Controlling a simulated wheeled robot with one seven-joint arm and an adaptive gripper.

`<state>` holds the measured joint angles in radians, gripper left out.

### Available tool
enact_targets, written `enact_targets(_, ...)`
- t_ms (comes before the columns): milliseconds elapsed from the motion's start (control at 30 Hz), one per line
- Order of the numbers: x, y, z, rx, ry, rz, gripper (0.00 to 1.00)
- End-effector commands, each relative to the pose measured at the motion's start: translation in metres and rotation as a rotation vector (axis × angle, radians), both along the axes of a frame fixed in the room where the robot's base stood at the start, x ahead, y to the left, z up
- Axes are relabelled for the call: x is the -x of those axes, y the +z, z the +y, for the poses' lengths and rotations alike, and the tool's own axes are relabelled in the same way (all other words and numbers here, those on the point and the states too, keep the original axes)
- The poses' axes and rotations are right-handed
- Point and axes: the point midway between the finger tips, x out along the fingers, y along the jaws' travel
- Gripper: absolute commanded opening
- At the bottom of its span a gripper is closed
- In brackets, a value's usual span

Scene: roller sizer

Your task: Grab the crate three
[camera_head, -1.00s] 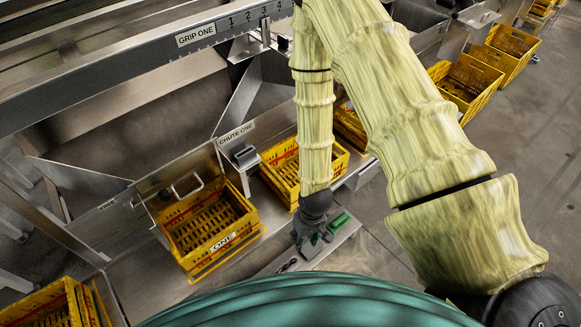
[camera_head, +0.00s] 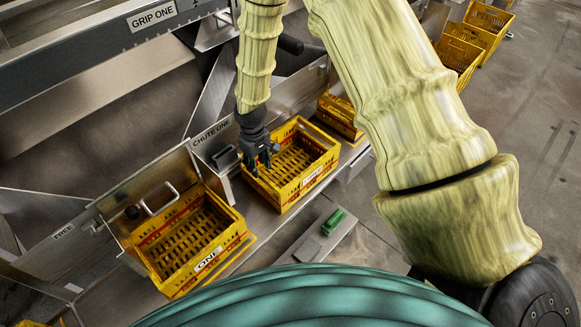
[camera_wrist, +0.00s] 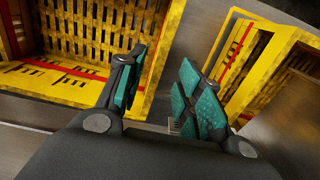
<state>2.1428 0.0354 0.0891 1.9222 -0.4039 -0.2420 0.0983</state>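Yellow crates stand in a row. The nearest whole one is the crate marked ONE (camera_head: 165,280). Beyond it is a yellow crate with an unreadable front label (camera_head: 318,177). Further back, another yellow crate (camera_head: 343,125) is partly hidden. I cannot read a "three" on any crate. My gripper (camera_head: 258,168) is over the near left edge of the unreadable-label crate. In the wrist view my gripper (camera_wrist: 160,95) is open, with green-padded fingers apart and nothing seen between them. One yellow crate (camera_wrist: 160,72) shows at left there and another yellow crate (camera_wrist: 243,62) at right.
A green block (camera_head: 333,221) sits on a metal ledge. More yellow crates (camera_head: 480,38) stand at upper right.

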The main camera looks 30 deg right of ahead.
Motion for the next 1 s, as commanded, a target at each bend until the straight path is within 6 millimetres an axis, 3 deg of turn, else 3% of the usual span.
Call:
enact_targets(333,0.0,-0.026,-0.001,0.0,-0.002,0.001,0.36)
enact_targets(600,-0.001,-0.061,-0.002,0.001,-0.004,0.002,0.36)
enact_targets(900,-0.001,-0.067,-0.002,0.0,-0.004,0.0,0.36)
enact_targets(1000,-0.001,-0.067,-0.002,0.0,-0.004,0.0,0.19)
